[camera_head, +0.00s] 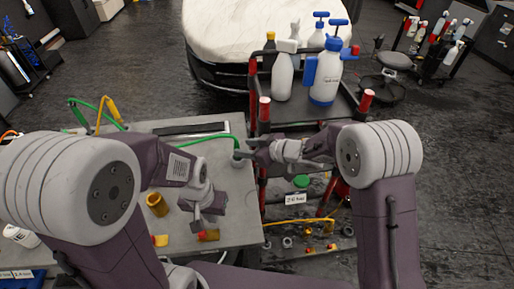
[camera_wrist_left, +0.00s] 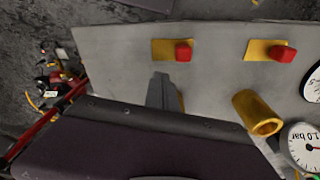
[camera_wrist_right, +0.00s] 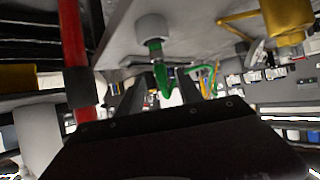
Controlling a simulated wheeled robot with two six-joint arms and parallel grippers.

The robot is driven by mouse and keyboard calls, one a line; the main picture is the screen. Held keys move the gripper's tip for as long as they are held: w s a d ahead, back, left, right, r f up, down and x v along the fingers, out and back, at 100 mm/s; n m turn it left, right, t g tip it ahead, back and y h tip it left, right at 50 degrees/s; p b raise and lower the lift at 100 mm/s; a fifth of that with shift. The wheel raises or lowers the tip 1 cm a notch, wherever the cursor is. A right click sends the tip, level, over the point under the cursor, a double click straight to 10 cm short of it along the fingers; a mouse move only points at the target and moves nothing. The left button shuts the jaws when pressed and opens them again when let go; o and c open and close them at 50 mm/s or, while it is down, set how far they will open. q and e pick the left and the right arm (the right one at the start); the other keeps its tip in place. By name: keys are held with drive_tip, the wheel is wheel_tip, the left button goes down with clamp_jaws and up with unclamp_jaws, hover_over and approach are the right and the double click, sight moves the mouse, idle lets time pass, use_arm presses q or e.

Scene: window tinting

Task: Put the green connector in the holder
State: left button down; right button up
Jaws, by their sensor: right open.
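The green connector (camera_wrist_right: 156,52) sits at the mouth of a pale round holder (camera_wrist_right: 150,27) in the right wrist view. Its green hose (camera_wrist_right: 163,85) loops off behind my finger. In the head view the hose (camera_head: 210,139) runs along the grey table to the holder (camera_head: 240,158) near the right edge. My right gripper (camera_wrist_right: 162,88) is open, its fingers on either side of the green hose in that view; I cannot tell whether they touch it. My left gripper (camera_wrist_left: 161,90) is shut and empty over the table's near part.
The grey table (camera_head: 220,185) carries a yellow cylinder (camera_head: 157,204) and yellow plates with red blocks (camera_wrist_left: 183,51). A red-posted cart (camera_head: 264,108) with bottles (camera_head: 325,75) stands close to my right arm. A white-covered car is behind.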

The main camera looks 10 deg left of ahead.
drive_tip(key=v, duration=0.7)
drive_tip(key=d+f+m+t+h, duration=0.3)
drive_tip(key=d+m+h, duration=0.5)
drive_tip(key=d, duration=1)
drive_tip(key=s+d+f+m+g, duration=0.1)
drive_tip(key=s+d+g, duration=0.1)
drive_tip(key=s, duration=0.4)
drive_tip(key=s+d+f+m+g+h, duration=0.1)
drive_tip(key=s+d+f+m+g, duration=0.1)
drive_tip(key=s, duration=0.5)
drive_tip(key=s+d+f+m+g+h, duration=0.1)
drive_tip(key=s+f+g, duration=0.1)
drive_tip(key=s, duration=0.4)
drive_tip(key=shift+s+d+f+g, duration=0.2)
drive_tip(key=shift+d+g, duration=0.2)
drive_tip(key=shift+g, duration=0.5)
drive_tip(key=shift+r, duration=0.1)
